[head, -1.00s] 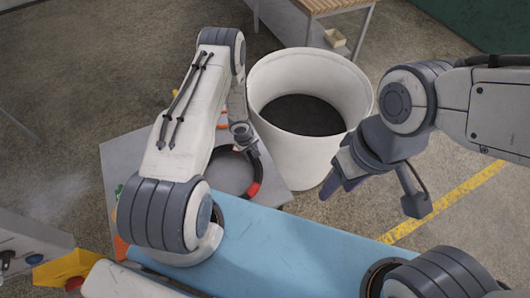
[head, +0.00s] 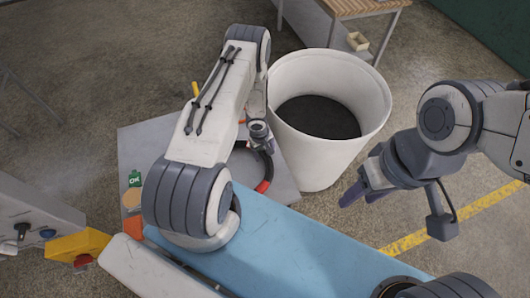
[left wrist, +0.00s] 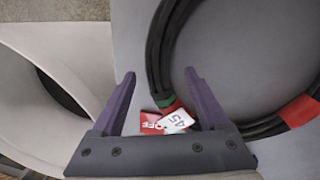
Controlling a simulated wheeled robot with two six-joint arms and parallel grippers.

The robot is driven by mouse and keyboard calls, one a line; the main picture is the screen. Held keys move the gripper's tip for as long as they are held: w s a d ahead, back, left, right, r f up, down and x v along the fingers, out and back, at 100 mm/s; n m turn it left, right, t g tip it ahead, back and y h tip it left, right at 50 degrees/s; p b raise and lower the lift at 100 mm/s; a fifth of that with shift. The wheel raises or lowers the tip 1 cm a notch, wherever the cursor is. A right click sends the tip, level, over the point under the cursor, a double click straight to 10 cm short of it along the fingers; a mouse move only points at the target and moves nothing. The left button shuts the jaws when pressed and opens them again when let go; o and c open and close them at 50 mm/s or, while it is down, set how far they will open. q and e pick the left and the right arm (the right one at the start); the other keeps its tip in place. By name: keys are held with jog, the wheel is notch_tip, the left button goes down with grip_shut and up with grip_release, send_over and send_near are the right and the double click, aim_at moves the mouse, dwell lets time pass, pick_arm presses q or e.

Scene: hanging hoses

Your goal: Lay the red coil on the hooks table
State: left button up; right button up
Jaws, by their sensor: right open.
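The coil is a black hose ring with red bands (head: 263,186), lying on a grey table top (head: 150,150). My right gripper (head: 352,193) is open and empty, in the air right of the bin.
A tall white bin (head: 325,150) with a dark inside stands close by the table's right edge. A green item (head: 135,179) and an orange item (head: 132,227) are at the table's left. A wooden-topped bench (head: 360,8) stands behind.

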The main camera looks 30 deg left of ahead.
pick_arm(q)
jog(key=shift+r, duration=0.2)
notch_tip(320, 180, up, 2)
jog(key=shift+a+r+b, duration=0.1)
jog(key=shift+r+b, duration=0.05)
jog(key=shift+b, duration=0.15)
notch_tip(320, 180, up, 15)
jog(key=p, duration=0.3)
jog(key=shift+s+a+p, duration=0.3)
jog(key=shift+s+p, duration=0.1)
jog(key=shift+s, duration=0.05)
jog(key=shift+f, duration=0.2)
dwell(0.4)
